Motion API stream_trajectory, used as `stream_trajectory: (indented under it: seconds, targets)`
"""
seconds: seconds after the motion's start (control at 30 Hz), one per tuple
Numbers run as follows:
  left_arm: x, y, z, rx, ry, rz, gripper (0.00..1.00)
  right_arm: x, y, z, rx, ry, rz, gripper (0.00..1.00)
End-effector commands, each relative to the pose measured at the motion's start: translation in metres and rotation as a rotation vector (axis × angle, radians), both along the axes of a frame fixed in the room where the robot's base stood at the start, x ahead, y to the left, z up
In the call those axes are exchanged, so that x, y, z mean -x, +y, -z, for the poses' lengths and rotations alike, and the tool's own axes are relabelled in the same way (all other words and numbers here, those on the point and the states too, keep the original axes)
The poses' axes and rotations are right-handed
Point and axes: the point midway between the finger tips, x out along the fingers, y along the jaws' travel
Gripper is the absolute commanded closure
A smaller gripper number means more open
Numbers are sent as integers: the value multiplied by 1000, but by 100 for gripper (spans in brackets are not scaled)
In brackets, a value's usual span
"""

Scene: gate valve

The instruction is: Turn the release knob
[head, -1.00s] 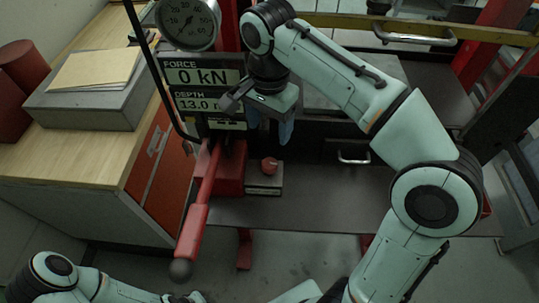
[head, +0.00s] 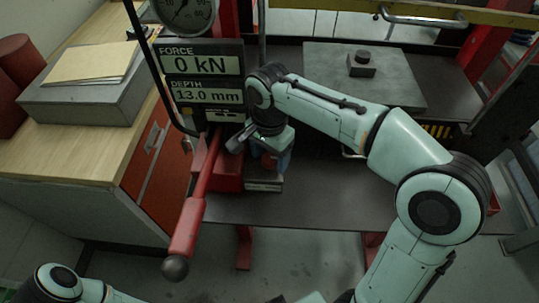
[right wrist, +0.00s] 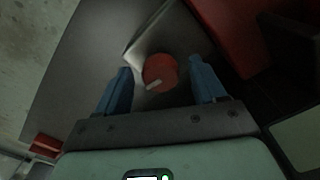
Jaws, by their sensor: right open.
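The release knob (right wrist: 160,72) is a round red knob with a pale pointer bar, on a small box (right wrist: 150,38). In the right wrist view it sits between the tips of my right gripper's two blue fingers (right wrist: 161,70), with a gap on both sides. The gripper is open and holds nothing. In the head view my right gripper (head: 271,160) is over the small box (head: 264,184) and mostly hides the knob. Of my left arm only links show at the lower left; its gripper is out of view.
A red lever with a dark ball end (head: 175,267) slants just left of the knob. The display panel (head: 203,82) reads 0 kN and 13.0 mm. A grey plate (head: 400,85) with a small dark block (head: 362,68) lies at the back right. The dark bench (head: 320,208) is clear in front.

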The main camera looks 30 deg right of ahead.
Motion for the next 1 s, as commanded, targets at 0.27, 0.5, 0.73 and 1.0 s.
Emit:
stream_trajectory:
  seconds: [0.27, 0.5, 0.73, 1.0]
  targets:
    - [0, 0, 0, 0, 0, 0, 100, 0, 0, 1, 0, 0, 0, 34]
    - [0, 0, 0, 0, 0, 0, 100, 0, 0, 1, 0, 0, 0, 86]
    - [-3, 0, -4, 0, -3, 0, 100, 0, 0, 0, 0, -1, -112, 86]
    - [-3, 0, -4, 0, -3, 0, 100, 0, 0, 0, 0, -1, -134, 86]
